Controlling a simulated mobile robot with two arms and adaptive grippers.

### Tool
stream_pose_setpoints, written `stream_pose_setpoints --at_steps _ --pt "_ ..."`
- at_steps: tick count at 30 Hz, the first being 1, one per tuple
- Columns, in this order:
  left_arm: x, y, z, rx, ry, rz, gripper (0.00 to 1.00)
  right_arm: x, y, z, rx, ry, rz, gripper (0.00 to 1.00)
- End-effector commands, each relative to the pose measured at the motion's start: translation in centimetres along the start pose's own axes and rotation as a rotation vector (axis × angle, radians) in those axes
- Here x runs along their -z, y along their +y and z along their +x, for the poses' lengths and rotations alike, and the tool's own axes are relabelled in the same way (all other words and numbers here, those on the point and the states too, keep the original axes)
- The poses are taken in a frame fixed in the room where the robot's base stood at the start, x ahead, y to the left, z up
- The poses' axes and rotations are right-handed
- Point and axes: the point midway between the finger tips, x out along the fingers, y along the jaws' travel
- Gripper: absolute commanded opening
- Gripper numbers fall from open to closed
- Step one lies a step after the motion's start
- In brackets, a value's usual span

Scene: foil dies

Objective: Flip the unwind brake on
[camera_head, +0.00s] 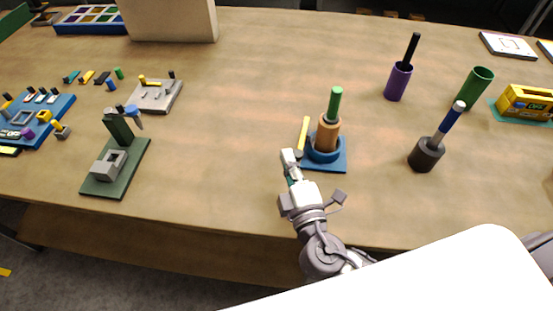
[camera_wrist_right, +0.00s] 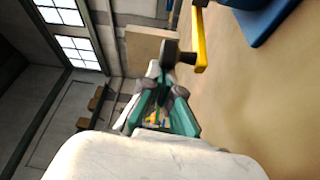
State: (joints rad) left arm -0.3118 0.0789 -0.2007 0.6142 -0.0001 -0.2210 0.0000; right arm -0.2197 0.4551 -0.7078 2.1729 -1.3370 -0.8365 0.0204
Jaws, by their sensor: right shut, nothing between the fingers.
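A blue stand (camera_head: 337,165) near the table's front edge carries an orange roll (camera_head: 326,134) on a blue ring, with a green rod on top. A yellow lever (camera_head: 303,134) stands up at its left side. The lever also shows in the right wrist view (camera_wrist_right: 200,38), with a dark block at its end, and part of the blue stand (camera_wrist_right: 262,22) is at the upper right there. My right gripper (camera_head: 290,158) is shut and empty, close to the lever's lower end; its fingertips (camera_wrist_right: 160,72) appear beside the dark block. I cannot tell whether they touch. My left gripper is not in view.
A purple cup (camera_head: 398,82), a green cup (camera_head: 475,90) and a dark round holder (camera_head: 426,155) stand to the right. A green press-like fixture (camera_head: 127,172) and a grey plate (camera_head: 158,97) are at left. The table between is clear.

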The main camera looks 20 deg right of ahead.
Motion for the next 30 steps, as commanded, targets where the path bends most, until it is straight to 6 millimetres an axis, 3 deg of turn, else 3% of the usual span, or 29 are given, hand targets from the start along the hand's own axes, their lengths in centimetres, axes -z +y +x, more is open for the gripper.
stream_pose_setpoints --at_steps 6,18,30 --pt "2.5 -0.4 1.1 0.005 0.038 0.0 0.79 -1.4 0.0 -0.9 0.007 0.039 0.004 0.0" --pt "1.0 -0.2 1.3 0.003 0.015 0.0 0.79 -2.3 0.3 -1.2 0.006 0.032 0.001 0.0" --pt "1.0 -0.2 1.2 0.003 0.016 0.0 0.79 -2.4 0.4 -0.9 0.005 0.027 -0.001 0.0"
